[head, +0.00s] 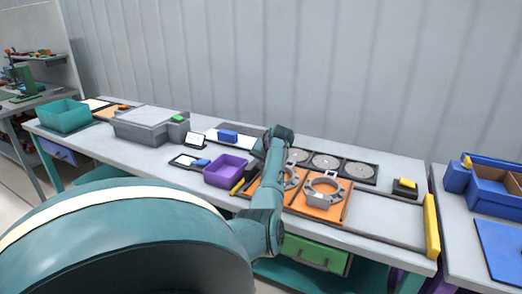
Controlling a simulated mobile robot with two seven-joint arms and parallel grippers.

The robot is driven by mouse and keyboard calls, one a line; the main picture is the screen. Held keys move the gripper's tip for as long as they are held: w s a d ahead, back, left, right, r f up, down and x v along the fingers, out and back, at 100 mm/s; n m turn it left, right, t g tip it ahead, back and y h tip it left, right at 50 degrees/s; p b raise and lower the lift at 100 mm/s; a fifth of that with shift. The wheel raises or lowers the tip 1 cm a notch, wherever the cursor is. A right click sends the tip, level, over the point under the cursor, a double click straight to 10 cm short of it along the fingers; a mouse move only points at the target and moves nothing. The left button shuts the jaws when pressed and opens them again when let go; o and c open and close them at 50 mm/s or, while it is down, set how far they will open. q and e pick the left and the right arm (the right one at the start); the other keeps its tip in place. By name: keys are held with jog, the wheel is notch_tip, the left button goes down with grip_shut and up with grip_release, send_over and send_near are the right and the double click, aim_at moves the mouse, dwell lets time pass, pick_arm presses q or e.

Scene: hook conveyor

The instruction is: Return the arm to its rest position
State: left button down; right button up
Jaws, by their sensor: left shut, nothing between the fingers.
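My left arm comes in from the left as a large teal link, bends near the table's front edge and rises over the table. My left gripper (250,174) hangs at its far end, small and partly hidden by the forearm, between the purple bin (226,170) and the orange fixture plates (318,206). It is shut and holds nothing. I cannot tell how high its tips are above the tabletop. My right gripper is not in view.
The workbench (385,217) also carries a grey case (143,125), a teal bin (63,115), round discs (325,161) in a dark tray and a yellow end bar (431,226). A second table with blue trays (492,185) stands at right. A corrugated wall is behind.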

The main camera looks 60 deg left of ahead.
pick_arm(q)
jog(key=shift+d+r, duration=0.35)
jog(key=shift+r, duration=0.05)
jog(key=shift+a, duration=0.1)
